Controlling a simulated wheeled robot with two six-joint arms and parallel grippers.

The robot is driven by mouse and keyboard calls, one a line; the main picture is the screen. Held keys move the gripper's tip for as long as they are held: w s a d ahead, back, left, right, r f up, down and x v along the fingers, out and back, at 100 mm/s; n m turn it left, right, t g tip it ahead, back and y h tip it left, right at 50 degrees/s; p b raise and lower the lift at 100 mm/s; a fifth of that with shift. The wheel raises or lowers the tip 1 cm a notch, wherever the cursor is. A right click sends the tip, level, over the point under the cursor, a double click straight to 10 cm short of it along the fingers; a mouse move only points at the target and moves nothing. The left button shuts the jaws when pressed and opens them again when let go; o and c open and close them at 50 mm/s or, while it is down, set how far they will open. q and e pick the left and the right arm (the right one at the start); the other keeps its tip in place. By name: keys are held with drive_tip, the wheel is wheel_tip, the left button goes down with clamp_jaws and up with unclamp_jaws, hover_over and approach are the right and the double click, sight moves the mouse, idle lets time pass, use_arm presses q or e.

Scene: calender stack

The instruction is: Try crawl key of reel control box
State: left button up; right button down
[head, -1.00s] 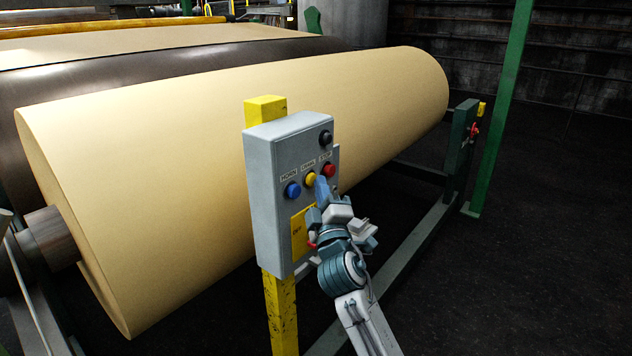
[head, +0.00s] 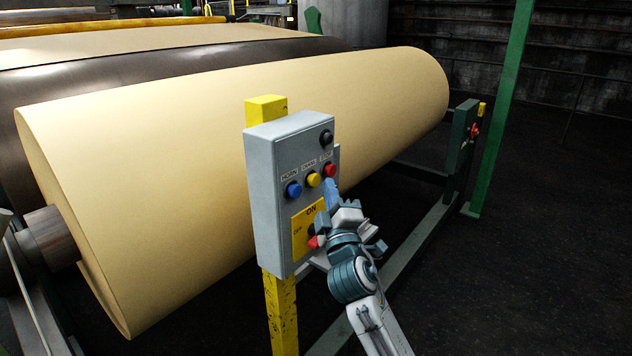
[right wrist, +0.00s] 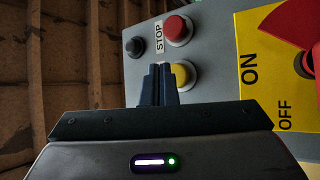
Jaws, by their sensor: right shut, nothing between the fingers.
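The grey reel control box (head: 270,190) stands on a yellow post. Its face has a blue HORN button (head: 294,190), the yellow crawl button (head: 313,180) and a red STOP button (head: 330,170). My right gripper (head: 328,182) is shut and empty, its fingertips just below the STOP button and right of the crawl button in the head view. In the right wrist view the closed fingers (right wrist: 157,68) are beside the yellow button (right wrist: 183,74) and partly overlap it; a gap cannot be judged. The blue button is hidden there. My left gripper is out of view.
A yellow ON/OFF plate (head: 301,232) with a partly hidden red-handled switch (head: 314,242) is low on the box, close to my right gripper. A black button (head: 326,137) is above. A large paper roll (head: 200,170) lies behind. Dark floor (head: 530,270) is clear at right.

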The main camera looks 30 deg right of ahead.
drive_tip(key=s, duration=0.1)
drive_tip(key=s+d, duration=0.1)
drive_tip(key=s, duration=0.1)
drive_tip(key=s+d+b, duration=0.1)
drive_tip(key=shift+s, duration=0.25)
drive_tip(key=shift+f, duration=0.1)
idle(0.5)
